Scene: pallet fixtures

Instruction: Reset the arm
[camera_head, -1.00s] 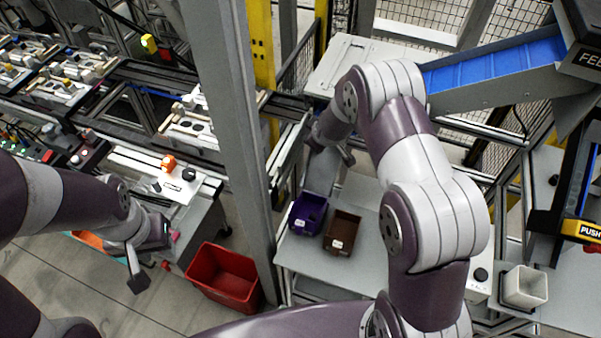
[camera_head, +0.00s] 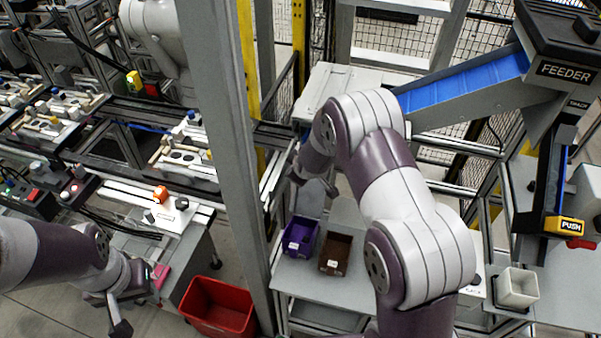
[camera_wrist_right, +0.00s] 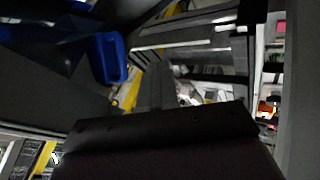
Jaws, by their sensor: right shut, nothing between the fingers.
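My right arm reaches up through the middle of the head view and bends down to the left. Its right gripper (camera_head: 314,186) is small there, above the far side of a grey shelf, behind two bins. The right wrist view is dark; the gripper (camera_wrist_right: 160,85) shows as a narrow grey shape past the dark wrist body, shut with nothing held. My left arm comes in at the lower left. Its left gripper (camera_head: 125,318) hangs beside the end of a grey workbench; a finger points down, and I cannot tell its opening.
A purple bin (camera_head: 301,237) and a brown bin (camera_head: 336,254) stand on the grey shelf (camera_head: 330,283). A red crate (camera_head: 218,306) is on the floor beside a grey post (camera_head: 228,150). A feeder with a blue chute (camera_head: 465,80) stands at right. A blue part (camera_wrist_right: 108,58) shows near the right wrist.

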